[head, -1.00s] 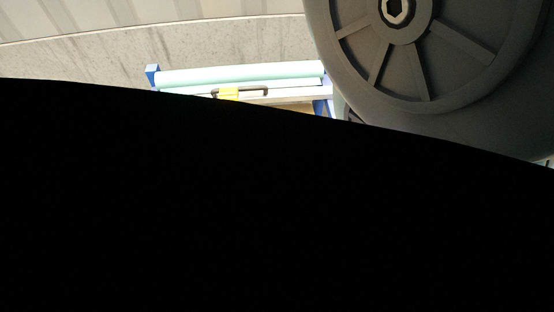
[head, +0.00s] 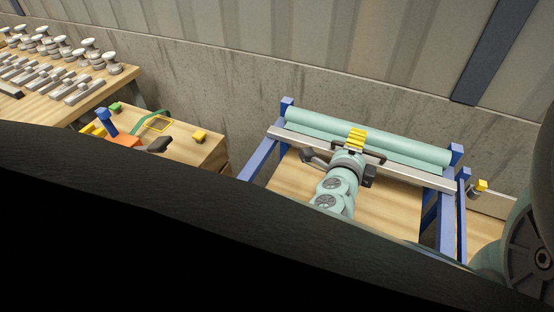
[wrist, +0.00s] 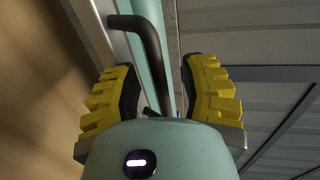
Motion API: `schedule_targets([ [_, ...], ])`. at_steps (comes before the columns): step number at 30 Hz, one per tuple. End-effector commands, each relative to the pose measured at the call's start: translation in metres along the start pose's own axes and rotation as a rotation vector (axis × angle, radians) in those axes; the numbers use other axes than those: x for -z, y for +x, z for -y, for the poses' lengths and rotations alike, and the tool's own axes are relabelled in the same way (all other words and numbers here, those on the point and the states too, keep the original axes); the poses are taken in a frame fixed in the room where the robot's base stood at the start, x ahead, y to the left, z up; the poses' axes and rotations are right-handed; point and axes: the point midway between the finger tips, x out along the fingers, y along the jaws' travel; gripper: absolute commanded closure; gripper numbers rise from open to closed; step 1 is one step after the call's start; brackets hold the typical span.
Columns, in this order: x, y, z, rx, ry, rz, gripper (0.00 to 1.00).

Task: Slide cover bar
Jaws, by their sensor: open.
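The cover bar, a grey metal rail (head: 415,175), lies across a blue frame (head: 255,160), in front of teal rollers (head: 415,150). A dark bent handle is at the bar's middle, partly hidden by my arm in the head view; it shows clearly in the wrist view (wrist: 150,45). My gripper (head: 357,139) is at the handle with its yellow fingers pointing toward the rollers. In the wrist view my gripper (wrist: 160,90) is open, with the handle's end reaching between the spread fingers. I cannot tell whether either finger touches it.
A wooden table (head: 110,88) with several insulators stands at the left. A low wooden box (head: 205,150) with tools and small yellow and green pieces is between it and the frame. A ribbed wall (head: 330,40) rises behind. A dark shape hides the lower foreground.

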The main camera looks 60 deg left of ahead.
Motion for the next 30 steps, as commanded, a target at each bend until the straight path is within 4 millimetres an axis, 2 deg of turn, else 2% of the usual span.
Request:
schedule_targets([
  [2, -0.0003, -0.0002, -0.0001, 0.000, 0.000, 0.001, 0.62],
  [13, -0.0007, -0.0004, -0.0002, 0.000, -0.001, 0.002, 1.00],
  [30, -0.0066, -0.0047, -0.0011, -0.001, -0.001, 0.005, 1.00],
])
